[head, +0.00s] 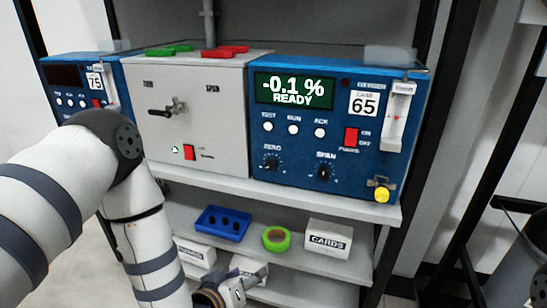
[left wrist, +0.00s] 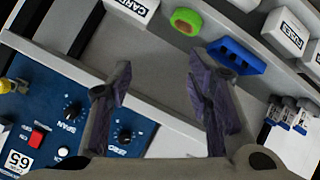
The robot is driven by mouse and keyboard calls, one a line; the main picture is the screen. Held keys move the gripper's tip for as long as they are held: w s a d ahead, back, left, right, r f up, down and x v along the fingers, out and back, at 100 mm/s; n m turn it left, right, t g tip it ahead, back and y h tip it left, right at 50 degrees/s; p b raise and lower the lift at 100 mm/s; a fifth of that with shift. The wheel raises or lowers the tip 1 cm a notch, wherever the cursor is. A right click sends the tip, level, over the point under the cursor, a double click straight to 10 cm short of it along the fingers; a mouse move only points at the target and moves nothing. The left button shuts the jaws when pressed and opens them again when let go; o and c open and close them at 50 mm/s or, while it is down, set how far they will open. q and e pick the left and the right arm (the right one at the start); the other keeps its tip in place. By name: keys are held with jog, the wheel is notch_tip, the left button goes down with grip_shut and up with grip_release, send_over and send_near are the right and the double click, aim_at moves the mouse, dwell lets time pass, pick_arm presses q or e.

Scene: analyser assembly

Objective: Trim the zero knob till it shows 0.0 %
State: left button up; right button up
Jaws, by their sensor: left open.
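The zero knob (head: 270,164) is a small black knob with a dial scale at the lower left of the blue analyser panel (head: 340,120). The display (head: 294,91) above it reads -0.1 % READY. My left gripper (head: 236,291) is low in front of the lower shelf, below and apart from the knob, partly cut off by the picture's bottom edge. In the left wrist view its two fingers (left wrist: 164,80) are spread with nothing between them. The zero knob (left wrist: 124,135) also shows there, beside one finger. My right gripper is in neither view.
A red power switch (head: 351,137) and a yellow knob (head: 382,195) are farther right. The lower shelf bears a blue tray (head: 223,221), green tape (head: 276,239) and a cards box (head: 328,240).

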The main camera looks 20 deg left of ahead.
aim_at(269, 166)
pick_arm(q)
jog(key=w+a+r+n+t+y, duration=0.1)
jog(key=w+a+r+n+t, duration=0.15)
jog(key=w+r+t, duration=0.75)
jog(key=w+r+g, duration=0.1)
jog(key=w, duration=0.3)
jog(key=w+r+g+b, duration=0.1)
jog(key=w, duration=0.3)
jog(key=w+r+g+b, duration=0.1)
jog(key=w+r, duration=0.1)
jog(key=w, duration=0.2)
jog(key=shift+w+d+n, duration=0.15)
jog(key=shift+d+n, duration=0.2)
jog(key=shift+w+r, duration=0.1)
jog(key=shift+w, duration=0.25)
grip_shut()
jog(key=shift+r+m, duration=0.25)
jog(key=shift+m, duration=0.45)
jog(key=shift+m+p, duration=0.3)
jog(key=shift+m, duration=0.2)
jog(key=shift+f, duration=0.25)
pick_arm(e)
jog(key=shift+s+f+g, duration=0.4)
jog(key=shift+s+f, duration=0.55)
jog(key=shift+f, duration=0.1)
